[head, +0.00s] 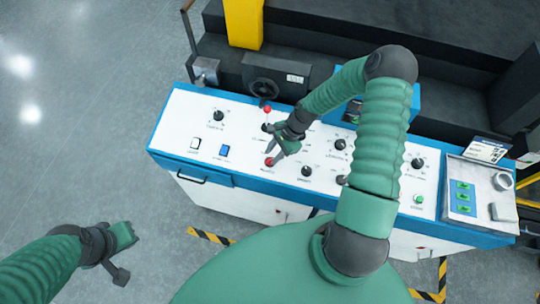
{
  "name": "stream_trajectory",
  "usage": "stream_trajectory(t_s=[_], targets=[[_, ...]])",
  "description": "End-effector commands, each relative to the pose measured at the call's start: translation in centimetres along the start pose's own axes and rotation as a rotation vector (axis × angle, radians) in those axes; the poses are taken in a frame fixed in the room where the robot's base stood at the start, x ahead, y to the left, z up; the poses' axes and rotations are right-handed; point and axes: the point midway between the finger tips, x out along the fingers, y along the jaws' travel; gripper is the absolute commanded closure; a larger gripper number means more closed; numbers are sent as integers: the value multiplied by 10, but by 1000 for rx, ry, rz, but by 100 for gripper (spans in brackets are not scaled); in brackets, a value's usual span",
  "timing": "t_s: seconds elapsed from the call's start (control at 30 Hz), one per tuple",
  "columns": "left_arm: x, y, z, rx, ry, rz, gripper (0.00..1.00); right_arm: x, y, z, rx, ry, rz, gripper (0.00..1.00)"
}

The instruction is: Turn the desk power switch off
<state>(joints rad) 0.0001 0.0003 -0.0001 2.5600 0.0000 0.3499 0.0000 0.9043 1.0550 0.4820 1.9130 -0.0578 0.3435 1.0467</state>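The control desk (165,135) has a white top with blue edges and carries knobs, buttons and switches. A white rocker switch (196,146) and a blue rocker switch (224,151) sit on its left part. The labels are too small to read, so I cannot tell which control is the power switch. My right gripper (275,159) reaches down over the desk, right of the blue switch and close to a red button (268,162). Contact with the button is unclear, as is the gap between its fingers. My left gripper (122,260) hangs over the floor, left of the desk, apart from it.
A red-tipped lever (267,110) stands behind my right gripper. Black knobs (219,115) are spread over the desk. A grey tray (480,195) with green-labelled items and a tape roll lies at the right end. Dark machinery stands behind; the floor at left is clear.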

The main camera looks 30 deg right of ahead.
Motion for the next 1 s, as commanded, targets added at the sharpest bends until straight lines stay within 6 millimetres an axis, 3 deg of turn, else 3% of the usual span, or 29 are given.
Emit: stream_trajectory(t_s=[0.2,0.47,0.73,1.0], targets=[[-8,0,-2,0,0,0,100,28,2,1,-2,0,0,68],[-8,0,-2,0,0,0,100,33,1,0,-1,2,-1,68],[-8,0,-2,0,0,0,100,33,0,0,-2,1,-1,100],[-7,0,-2,0,0,0,100,33,0,0,-8,1,2,100]])
